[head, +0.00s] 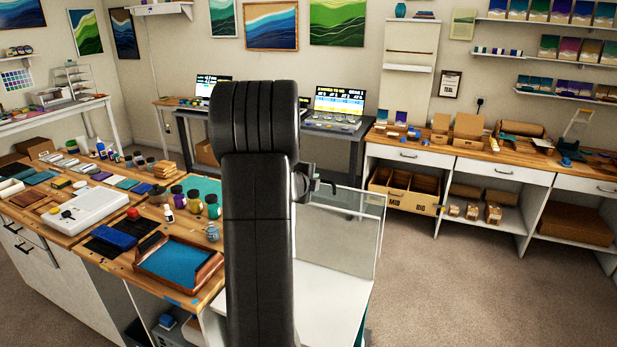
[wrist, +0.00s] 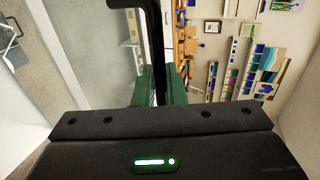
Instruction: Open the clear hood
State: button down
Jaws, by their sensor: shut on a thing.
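The clear hood (head: 352,240) shows as pale see-through panels with light edges, to the right of my arm above a white flat surface. My arm hides its left part, and I cannot tell how far it is raised. In the wrist view, a cloudy panel on the left (wrist: 88,45) appears to be part of it. My gripper (wrist: 157,88) has green fingers closed around a black bar handle (wrist: 152,40).
A wooden workbench (head: 75,225) on the left carries a blue-filled tray (head: 180,262), cups, bottles and a white scale (head: 88,210). A desk with screens (head: 338,102) stands behind. White shelving (head: 515,178) with boxes lines the right wall. Open carpet (head: 460,280) lies at the right front.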

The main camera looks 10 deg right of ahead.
jog(key=shift+f, duration=0.15)
jog(key=c, duration=1.6)
grip_release()
jog(key=shift+o, duration=0.2)
jog(key=b+v, duration=0.1)
jog(key=v, duration=1.2)
jog(key=shift+s+a+r, duration=0.25)
jog(key=shift+r, duration=0.05)
jog(key=p+x, duration=0.1)
jog(key=x, duration=1.3)
jog(key=shift+s+f, duration=0.1)
jog(key=shift+s, duration=0.1)
